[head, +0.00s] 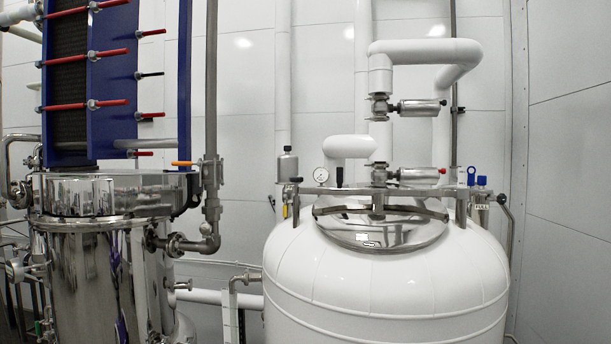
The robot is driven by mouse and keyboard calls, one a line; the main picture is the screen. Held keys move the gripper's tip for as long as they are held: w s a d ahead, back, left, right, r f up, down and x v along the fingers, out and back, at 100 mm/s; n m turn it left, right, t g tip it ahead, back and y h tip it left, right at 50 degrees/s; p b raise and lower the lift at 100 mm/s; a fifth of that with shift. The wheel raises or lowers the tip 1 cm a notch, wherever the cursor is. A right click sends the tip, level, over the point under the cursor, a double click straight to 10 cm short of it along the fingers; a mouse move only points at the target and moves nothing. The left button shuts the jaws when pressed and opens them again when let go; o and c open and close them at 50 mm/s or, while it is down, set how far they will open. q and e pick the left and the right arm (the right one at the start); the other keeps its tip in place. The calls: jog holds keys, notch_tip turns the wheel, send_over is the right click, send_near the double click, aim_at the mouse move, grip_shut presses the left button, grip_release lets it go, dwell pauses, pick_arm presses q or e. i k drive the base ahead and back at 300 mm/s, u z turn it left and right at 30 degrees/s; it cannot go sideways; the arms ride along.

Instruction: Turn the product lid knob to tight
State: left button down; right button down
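A large white tank (385,295) stands at the right of centre in the head view. Its round polished steel lid (372,238) lies flat on top. A dark curved bar (340,211) spans the lid, with an upright metal piece (378,204) at its middle. I cannot tell for sure which part is the product lid knob, or how tight it is. Neither of my grippers is in view.
A polished steel vessel (90,265) stands at the left, below a blue-framed plate stack (115,70) with red rods. White pipes (425,50), valves (418,108) and a round gauge (327,174) rise behind the tank lid. A panelled wall (570,180) closes the right.

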aim_at(296, 179)
jog(key=z, duration=0.3)
jog(key=i, duration=1)
jog(key=u, duration=0.35)
